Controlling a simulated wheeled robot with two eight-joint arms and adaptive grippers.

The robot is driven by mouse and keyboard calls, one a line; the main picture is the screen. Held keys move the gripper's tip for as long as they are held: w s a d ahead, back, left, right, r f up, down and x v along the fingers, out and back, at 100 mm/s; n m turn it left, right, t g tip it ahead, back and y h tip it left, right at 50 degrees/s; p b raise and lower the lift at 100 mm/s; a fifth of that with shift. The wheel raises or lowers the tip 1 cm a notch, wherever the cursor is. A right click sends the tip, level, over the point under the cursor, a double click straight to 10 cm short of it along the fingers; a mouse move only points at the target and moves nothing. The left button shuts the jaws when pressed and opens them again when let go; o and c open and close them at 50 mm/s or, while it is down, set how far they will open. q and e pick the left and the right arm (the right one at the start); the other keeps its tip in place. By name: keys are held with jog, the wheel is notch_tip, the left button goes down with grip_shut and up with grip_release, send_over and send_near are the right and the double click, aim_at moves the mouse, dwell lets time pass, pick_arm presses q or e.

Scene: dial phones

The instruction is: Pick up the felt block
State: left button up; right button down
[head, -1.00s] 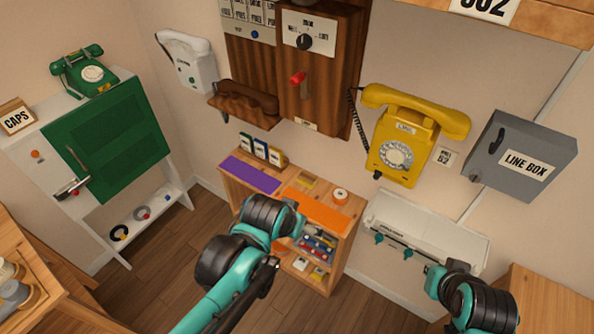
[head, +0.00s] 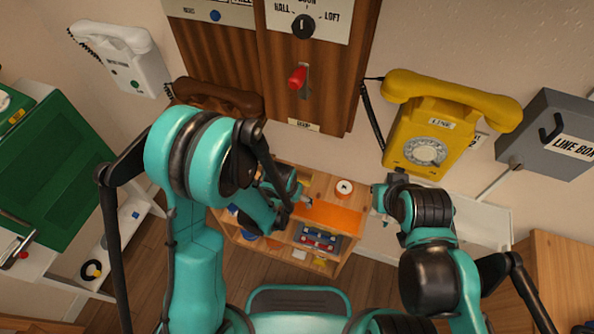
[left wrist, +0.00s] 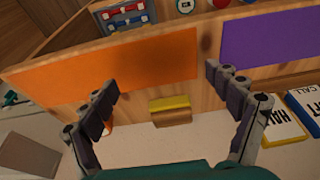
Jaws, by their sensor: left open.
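A small wooden block with a yellow top, which looks like the felt block (left wrist: 170,110), lies on the shelf top in the left wrist view.
A white roll (head: 344,187) stands on the shelf near the orange mat. A yellow phone (head: 428,140) and a wooden switch box (head: 310,70) hang on the wall above. A green cabinet (head: 45,170) is at left.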

aim_at(302, 174)
pick_arm(q)
jog(key=w, duration=0.2)
jog(key=w+d+b, duration=0.1)
jog(key=w, duration=0.1)
jog(key=shift+w+d, duration=0.4)
jog(key=shift+w, duration=0.3)
jog(key=w, duration=0.1)
jog(key=w+d+b, duration=0.1)
jog(key=w, duration=0.2)
jog(key=shift+w+d+f, duration=0.2)
jog(key=shift+w+f, duration=0.05)
jog(key=shift+f, duration=0.05)
jog(key=shift+f+b, duration=0.25)
jog(key=shift+b, duration=0.15)
jog(key=shift+c, duration=0.3)
jog(key=c, duration=1.2)
